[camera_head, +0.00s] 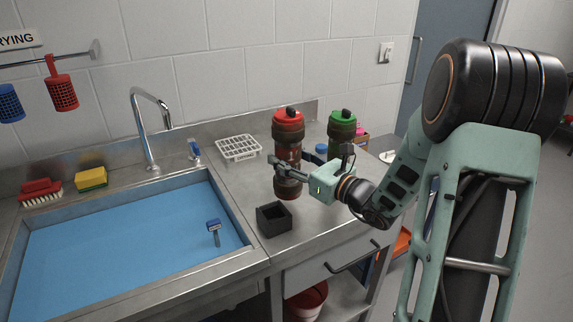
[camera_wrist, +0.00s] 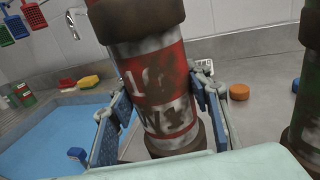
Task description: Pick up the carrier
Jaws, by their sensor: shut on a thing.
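The red-capped carrier (camera_head: 287,150) is a worn, upright cylinder with dark end bands. In the wrist view the carrier (camera_wrist: 155,95) fills the middle, showing scuffed red and white paint with partly hidden lettering. My gripper (camera_head: 290,170) comes from the right and is shut around its body. In the wrist view my gripper (camera_wrist: 160,110) has a blue-padded finger on each side of it. I cannot tell whether its base touches the counter. A similar green-capped carrier (camera_head: 341,131) stands behind to the right, apart from my gripper.
A black open box (camera_head: 273,219) sits on the counter in front of the carrier. A white rack (camera_head: 238,148) lies behind left. The blue-bottomed sink (camera_head: 120,240) with a tap (camera_head: 150,125) is to the left. An orange disc (camera_wrist: 239,92) lies on the counter.

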